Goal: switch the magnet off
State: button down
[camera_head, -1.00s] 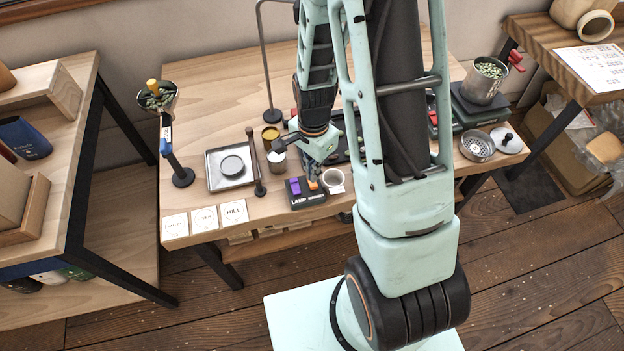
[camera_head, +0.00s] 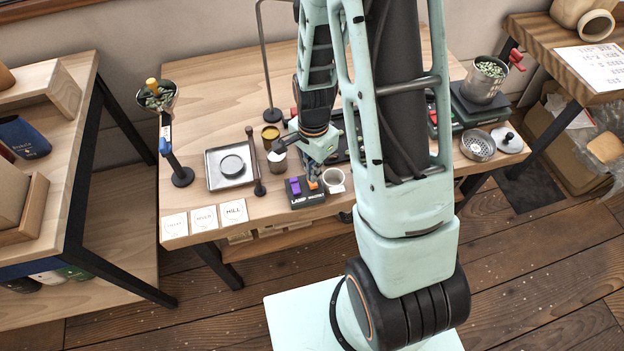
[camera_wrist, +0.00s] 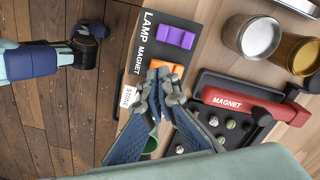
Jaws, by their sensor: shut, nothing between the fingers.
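The black switch box (camera_head: 308,199) stands at the table's front edge. It has a purple rocker (camera_wrist: 176,37) beside the word LAMP and an orange rocker (camera_wrist: 177,70) beside the word MAGNET. My gripper (camera_wrist: 158,76) is shut and empty, its fingertips at the orange rocker and partly covering it in the wrist view. I cannot tell whether they touch it or which way the rocker is tipped. The red bar labelled MAGNET (camera_wrist: 240,102) lies at the black tray (camera_wrist: 210,84), which holds several greenish beans.
Two metal cups, one silver (camera_wrist: 252,38) and one amber (camera_wrist: 296,54), stand near the tray. A white label card (camera_wrist: 128,97) lies beside the box. To the left are a square tray (camera_head: 214,181), a dark rod (camera_head: 255,160) and cards (camera_head: 204,218). My arm hides the table's middle right.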

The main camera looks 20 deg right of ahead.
jog(key=shift+f+b, duration=1)
jog(key=shift+f, duration=0.15)
dwell(0.4)
jog(key=shift+r+p, duration=2.65)
jog(key=shift+r, duration=0.9)
